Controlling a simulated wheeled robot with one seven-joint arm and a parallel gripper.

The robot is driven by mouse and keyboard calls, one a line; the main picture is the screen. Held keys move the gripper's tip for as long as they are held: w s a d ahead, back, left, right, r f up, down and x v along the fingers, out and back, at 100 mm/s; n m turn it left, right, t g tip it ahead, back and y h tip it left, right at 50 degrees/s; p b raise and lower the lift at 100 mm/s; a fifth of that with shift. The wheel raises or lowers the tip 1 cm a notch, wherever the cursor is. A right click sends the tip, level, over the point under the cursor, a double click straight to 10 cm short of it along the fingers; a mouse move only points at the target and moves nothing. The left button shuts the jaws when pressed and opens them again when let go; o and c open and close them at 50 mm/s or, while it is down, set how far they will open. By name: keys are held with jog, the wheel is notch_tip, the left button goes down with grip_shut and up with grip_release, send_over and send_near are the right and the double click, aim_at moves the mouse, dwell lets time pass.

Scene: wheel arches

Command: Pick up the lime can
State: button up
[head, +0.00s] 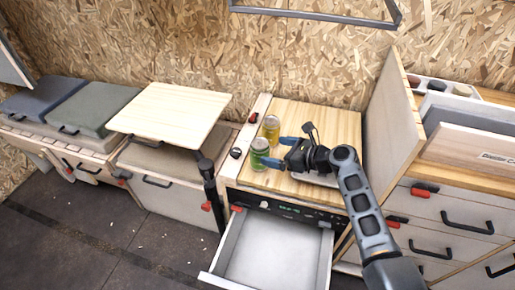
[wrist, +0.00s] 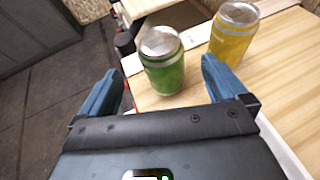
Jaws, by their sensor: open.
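The lime can (head: 260,154) is green with a silver top and stands upright on a wooden counter (head: 318,125), near its front left corner. In the wrist view the lime can (wrist: 164,66) stands just beyond and between the two blue fingertips. A yellow can (head: 271,128) stands behind it in the head view; in the wrist view the yellow can (wrist: 234,36) is to its right, beyond the right finger. My gripper (head: 279,151) is open and empty, low over the counter, its fingers pointing left toward the lime can. It also shows in the wrist view (wrist: 162,80).
An open, empty drawer (head: 270,254) juts out below the counter. A raised wooden tabletop (head: 170,108) stands to the left. A tall wooden panel (head: 394,118) borders the counter on the right. Dark floor (head: 90,235) lies at the front left.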

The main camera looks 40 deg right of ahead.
aim_at(260, 148)
jog(key=shift+x, duration=1.25)
jog(key=shift+f+x, duration=0.1)
jog(key=shift+x, duration=1.2)
jog(key=shift+f+x, duration=0.15)
jog(key=shift+x, duration=1.15)
jog(key=shift+s+d, duration=0.1)
jog(key=shift+c, duration=0.4)
jog(key=c, duration=1.3)
jog(key=shift+o, duration=0.2)
jog(key=shift+r, duration=0.15)
